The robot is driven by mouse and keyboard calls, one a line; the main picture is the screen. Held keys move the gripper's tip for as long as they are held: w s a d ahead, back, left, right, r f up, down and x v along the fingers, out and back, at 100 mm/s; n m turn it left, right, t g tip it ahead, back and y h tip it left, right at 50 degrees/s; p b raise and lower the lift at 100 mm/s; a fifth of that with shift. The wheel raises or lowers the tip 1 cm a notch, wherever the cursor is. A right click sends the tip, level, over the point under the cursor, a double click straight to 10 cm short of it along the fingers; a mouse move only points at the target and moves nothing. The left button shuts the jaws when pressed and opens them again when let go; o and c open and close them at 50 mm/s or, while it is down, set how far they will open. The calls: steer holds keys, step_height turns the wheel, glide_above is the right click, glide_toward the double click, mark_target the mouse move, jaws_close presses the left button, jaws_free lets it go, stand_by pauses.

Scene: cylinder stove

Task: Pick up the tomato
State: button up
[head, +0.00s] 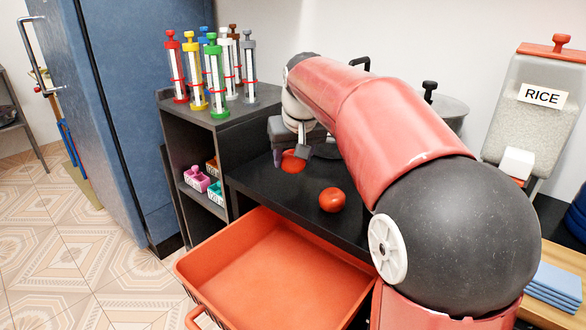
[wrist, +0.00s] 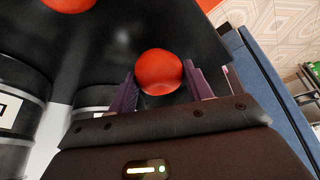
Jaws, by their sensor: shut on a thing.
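My gripper (wrist: 161,90) is shut on a round red tomato (wrist: 159,70), which sits between its two purple fingers in the wrist view. In the head view my gripper (head: 291,155) is over the black counter (head: 262,180), and the held tomato (head: 292,162) shows low between the fingers, partly hidden by them. I cannot tell whether it touches the counter. A second tomato (head: 332,200) lies on the counter near its front edge, apart from my gripper. It also shows at the top of the wrist view (wrist: 68,3).
An orange tray (head: 285,270) is in front of the counter. A dark shelf (head: 245,112) at the left holds several coloured syringe-like dispensers. A rice dispenser (head: 540,125) is at the right, and a metal pot (head: 450,108) stands behind my arm. A blue door (head: 100,110) is at the left.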

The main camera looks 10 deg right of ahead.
step_height(320, 180, up, 15)
steer(key=p, duration=0.3)
